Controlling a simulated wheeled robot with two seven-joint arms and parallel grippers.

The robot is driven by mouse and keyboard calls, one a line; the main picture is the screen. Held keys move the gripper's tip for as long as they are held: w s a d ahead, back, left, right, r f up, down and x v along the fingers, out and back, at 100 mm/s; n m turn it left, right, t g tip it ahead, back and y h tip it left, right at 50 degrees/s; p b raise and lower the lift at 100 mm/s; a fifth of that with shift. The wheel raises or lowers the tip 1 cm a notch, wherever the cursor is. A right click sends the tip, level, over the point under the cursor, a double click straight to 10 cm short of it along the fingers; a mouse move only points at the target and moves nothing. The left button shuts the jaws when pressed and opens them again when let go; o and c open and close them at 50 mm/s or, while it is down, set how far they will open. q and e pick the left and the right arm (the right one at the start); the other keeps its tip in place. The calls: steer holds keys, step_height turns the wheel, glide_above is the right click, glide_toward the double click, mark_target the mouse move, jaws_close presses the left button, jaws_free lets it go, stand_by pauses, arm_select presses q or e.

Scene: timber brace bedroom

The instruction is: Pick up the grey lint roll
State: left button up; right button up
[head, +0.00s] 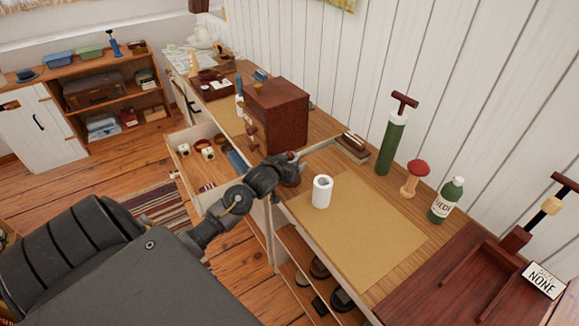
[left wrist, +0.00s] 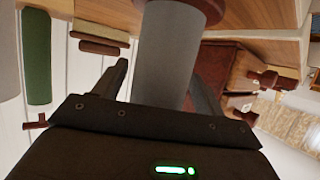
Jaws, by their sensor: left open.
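The grey lint roll (left wrist: 166,62) is a plain grey cylinder with a reddish-brown round end at the top of the left wrist view. It lies between the two fingers of my left gripper (left wrist: 160,78), which are spread open on either side of it. I cannot tell whether either finger touches it. In the head view my left gripper (head: 291,163) is over the desk's front edge, just left of a white roll, and mostly hides the lint roll. A dark reddish part (head: 291,179) shows beside the gripper. My right gripper is not in view.
The white roll (head: 322,191) stands on a tan mat (head: 365,240). A brown box (head: 277,115) stands behind the gripper, and a brush (head: 352,148) lies near the wall. A green pump (head: 391,140), red-topped mushroom (head: 414,178) and green bottle (head: 447,200) stand right. An open drawer (head: 203,187) juts out left.

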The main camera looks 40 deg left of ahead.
arm_select(q)
steer(key=shift+x, duration=0.75)
steer(key=shift+c, duration=0.4)
steer(key=c, duration=1)
